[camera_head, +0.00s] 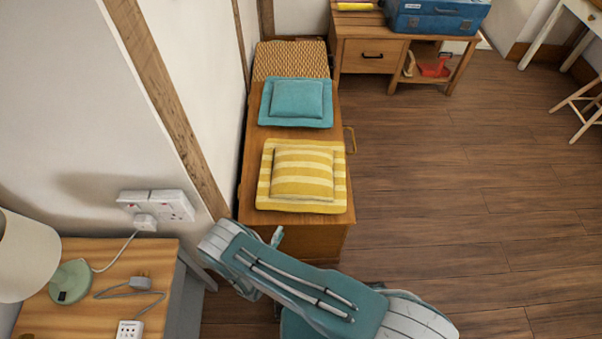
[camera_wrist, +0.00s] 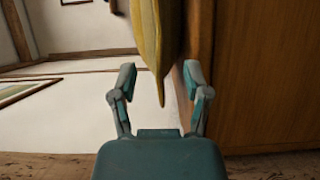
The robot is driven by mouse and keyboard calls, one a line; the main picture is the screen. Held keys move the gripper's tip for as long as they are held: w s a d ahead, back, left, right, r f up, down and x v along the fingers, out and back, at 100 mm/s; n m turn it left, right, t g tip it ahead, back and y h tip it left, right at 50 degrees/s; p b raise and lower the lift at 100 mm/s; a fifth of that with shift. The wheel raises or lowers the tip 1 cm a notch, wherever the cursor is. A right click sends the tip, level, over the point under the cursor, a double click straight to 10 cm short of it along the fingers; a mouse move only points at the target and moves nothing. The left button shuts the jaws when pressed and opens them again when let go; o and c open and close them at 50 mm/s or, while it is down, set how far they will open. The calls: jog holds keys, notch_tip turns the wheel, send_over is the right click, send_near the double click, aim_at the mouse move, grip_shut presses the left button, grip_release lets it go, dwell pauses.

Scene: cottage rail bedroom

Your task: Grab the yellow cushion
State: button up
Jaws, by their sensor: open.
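The yellow cushion (camera_head: 301,174), striped yellow and white, lies flat on the near end of a long wooden chest (camera_head: 252,222). In the wrist view the cushion (camera_wrist: 157,45) appears edge-on, its pointed end reaching down between the fingers. My gripper (camera_wrist: 159,72) is open, with one finger on each side of that end. No firm contact shows. In the head view my gripper is mostly hidden by my arm; a fingertip (camera_head: 277,237) shows just off the chest's near end.
A teal cushion (camera_head: 297,99) lies behind the yellow one on the chest. A wall (camera_head: 205,70) runs along the left. A nightstand (camera_head: 95,285) with a lamp (camera_head: 22,255) and cables stands at near left. Wooden floor (camera_head: 450,200) on the right is clear.

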aim_at(290, 205)
jog(key=x, duration=0.4)
jog(key=shift+w+d, duration=0.25)
jog(key=shift+w+a+x, duration=0.1)
jog(key=shift+a+x, duration=0.1)
jog(key=shift+x, duration=0.8)
jog(key=shift+w+a+x, duration=0.1)
jog(key=shift+a+x, duration=0.1)
jog(key=shift+x, duration=0.85)
jog(key=shift+w+a+x, duration=0.15)
jog(key=shift+a+x, duration=0.05)
jog(key=shift+x, duration=0.8)
jog(key=shift+r, duration=0.1)
grip_shut()
